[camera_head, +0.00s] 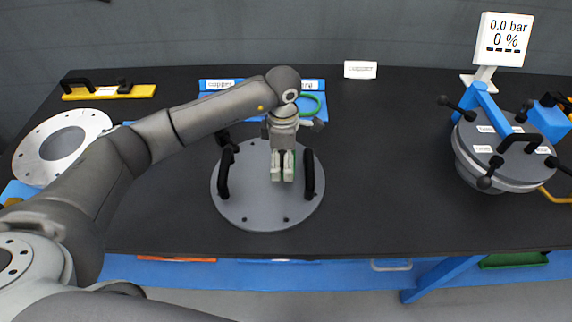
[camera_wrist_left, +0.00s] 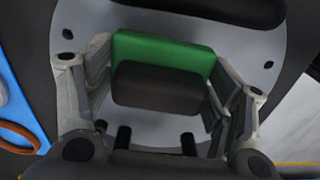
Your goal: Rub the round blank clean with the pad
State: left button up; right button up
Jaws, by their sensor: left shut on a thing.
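The round blank (camera_head: 262,212) is a grey disc with bolt holes and two black handles, lying flat on the dark table. It also shows under my gripper in the left wrist view (camera_wrist_left: 207,22). My left gripper (camera_head: 282,176) points down over the disc, between the two handles. In the left wrist view my left gripper (camera_wrist_left: 160,92) is shut on the pad (camera_wrist_left: 160,47), a green block with a dark grip. Whether the pad touches the disc I cannot tell. My right gripper is not in view.
A pale ring (camera_head: 32,158) lies at the left, with a yellow bar tool (camera_head: 110,92) behind it. A blue-framed lidded vessel (camera_head: 490,170) and a display (camera_head: 503,40) reading 0.0 bar stand at the right. A blue tray (camera_head: 210,86) and green ring (camera_head: 317,107) lie behind. Table right of the disc is clear.

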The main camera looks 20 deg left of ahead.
aim_at(283, 153)
pick_arm(q)
jog(key=shift+s+a+r+p, duration=0.1)
jog(key=shift+r+p, duration=0.1)
jog(key=shift+r, duration=0.3)
jog(key=shift+s+a+r+p, duration=0.1)
jog(key=shift+r+p, duration=0.05)
jog(key=shift+r, duration=0.35)
jog(key=shift+w+r, duration=0.1)
jog(key=shift+r, duration=0.3)
jog(key=shift+d+r+p, duration=0.2)
jog(key=shift+r+p, duration=0.35)
jog(key=shift+r, duration=0.75)
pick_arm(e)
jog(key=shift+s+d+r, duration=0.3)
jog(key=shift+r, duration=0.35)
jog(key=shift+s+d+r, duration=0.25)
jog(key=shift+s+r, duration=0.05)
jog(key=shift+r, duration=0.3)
